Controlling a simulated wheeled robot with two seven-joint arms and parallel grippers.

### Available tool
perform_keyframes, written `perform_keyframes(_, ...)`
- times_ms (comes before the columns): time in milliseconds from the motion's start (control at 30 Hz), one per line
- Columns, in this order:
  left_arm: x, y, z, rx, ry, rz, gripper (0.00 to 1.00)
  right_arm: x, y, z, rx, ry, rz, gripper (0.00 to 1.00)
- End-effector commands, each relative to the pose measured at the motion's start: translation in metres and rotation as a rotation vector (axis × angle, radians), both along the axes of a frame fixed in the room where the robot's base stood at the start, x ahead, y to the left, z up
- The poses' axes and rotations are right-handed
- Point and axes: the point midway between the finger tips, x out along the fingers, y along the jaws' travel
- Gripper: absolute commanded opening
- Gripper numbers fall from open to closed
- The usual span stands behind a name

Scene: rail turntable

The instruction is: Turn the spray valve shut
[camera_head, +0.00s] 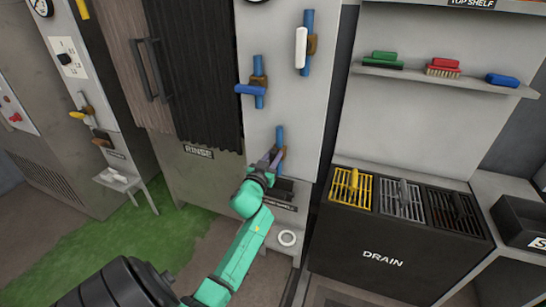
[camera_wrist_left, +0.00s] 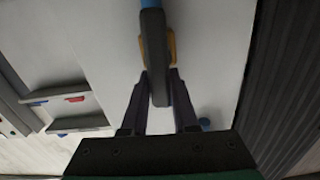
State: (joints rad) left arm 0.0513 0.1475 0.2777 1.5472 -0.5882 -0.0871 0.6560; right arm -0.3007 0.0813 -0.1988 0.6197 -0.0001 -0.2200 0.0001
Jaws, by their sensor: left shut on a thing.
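Three valves on blue pipes sit on the pale panel (camera_head: 270,25). The upper valve has a white lever (camera_head: 301,48) along its pipe. The middle valve has a blue lever (camera_head: 248,90) pointing left across its pipe. The lowest valve has a greyish lever (camera_head: 277,160), slanting down beside its pipe (camera_head: 280,135). My left gripper (camera_head: 271,158) is at this lowest valve. In the left wrist view its fingers (camera_wrist_left: 161,78) are shut on the dark lever (camera_wrist_left: 155,50), one on each side. I cannot read which valve is the spray valve. My right gripper is not in view.
A dark ribbed curtain (camera_head: 195,70) hangs left of the panel above a "RINSE" label. A small ledge with a white ring (camera_head: 288,238) lies below the valve. A dark "DRAIN" unit (camera_head: 390,255) and a brush shelf (camera_head: 445,80) stand to the right.

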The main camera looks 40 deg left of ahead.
Motion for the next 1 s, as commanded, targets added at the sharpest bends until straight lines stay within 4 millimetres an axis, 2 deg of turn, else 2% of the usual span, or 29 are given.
perform_keyframes(267,0.001,-0.005,-0.003,0.163,0.059,0.0,0.0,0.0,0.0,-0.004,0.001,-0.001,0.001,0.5)
perform_keyframes(1000,0.006,-0.018,-0.013,0.823,0.289,0.0,0.0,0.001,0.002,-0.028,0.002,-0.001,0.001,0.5)
